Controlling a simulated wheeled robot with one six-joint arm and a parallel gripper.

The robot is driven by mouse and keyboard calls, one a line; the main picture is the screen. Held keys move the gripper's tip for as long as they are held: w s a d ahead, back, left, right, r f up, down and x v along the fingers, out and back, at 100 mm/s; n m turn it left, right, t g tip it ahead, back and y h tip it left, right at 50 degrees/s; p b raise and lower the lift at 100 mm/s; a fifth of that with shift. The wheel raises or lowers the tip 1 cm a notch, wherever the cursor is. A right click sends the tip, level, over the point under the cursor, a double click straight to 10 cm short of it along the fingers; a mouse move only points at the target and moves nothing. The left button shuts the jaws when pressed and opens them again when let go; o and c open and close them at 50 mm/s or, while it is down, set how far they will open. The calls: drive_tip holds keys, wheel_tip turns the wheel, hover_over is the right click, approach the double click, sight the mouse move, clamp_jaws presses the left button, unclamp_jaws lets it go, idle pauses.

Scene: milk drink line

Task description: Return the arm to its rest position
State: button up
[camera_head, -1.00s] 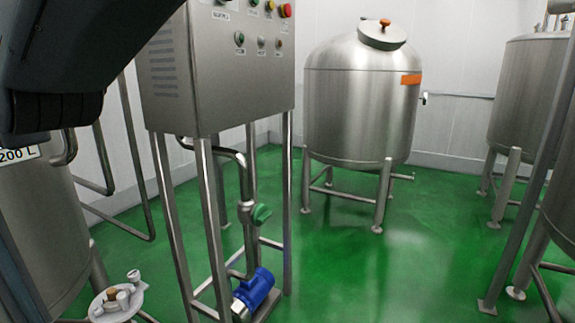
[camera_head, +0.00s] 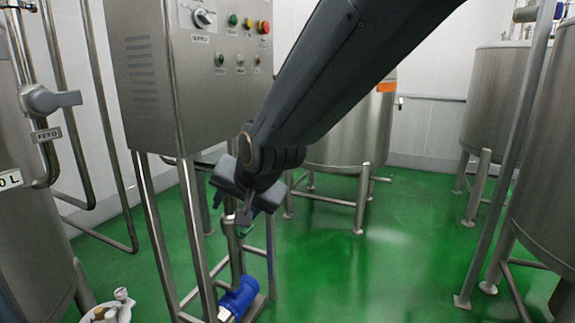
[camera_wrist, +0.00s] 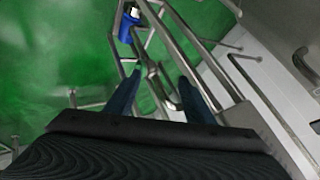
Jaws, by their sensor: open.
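My dark arm (camera_head: 325,80) reaches down from the top of the head view, slanting left across the middle. My gripper (camera_head: 243,212) hangs at its end, in front of the lower right part of the control cabinet's stand, and hides part of the piping there. In the wrist view my gripper (camera_wrist: 160,98) shows two dark fingers spread apart with nothing held between them. Pipes and stand legs show beyond the gap.
The steel control cabinet (camera_head: 145,80) stands on thin legs left of my arm, with a blue pump (camera_head: 238,298) below. A steel tank (camera_head: 335,130) is behind my arm. Other tanks (camera_head: 497,90) line the right. Green floor (camera_head: 400,280) is open at centre right.

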drive_tip(key=s+d+f+g+h+p, duration=0.1)
drive_tip(key=s+d+f+h, duration=0.15)
drive_tip(key=d, duration=0.65)
drive_tip(key=s+d+f+g+h+p, duration=0.1)
drive_tip(key=s+d+f+g, duration=0.15)
drive_tip(key=d, duration=0.55)
drive_tip(key=s+d+f+n+g+h+p, duration=0.1)
drive_tip(key=s+d+f+n+g+p, duration=0.1)
drive_tip(key=s+d, duration=1.1)
wheel_tip(320, 180, down, 2)
drive_tip(key=shift+s+d+f+g+p, duration=0.1)
drive_tip(key=shift+s+d+g+p, duration=0.25)
drive_tip(key=shift+d+g, duration=0.35)
drive_tip(key=shift+a, duration=0.15)
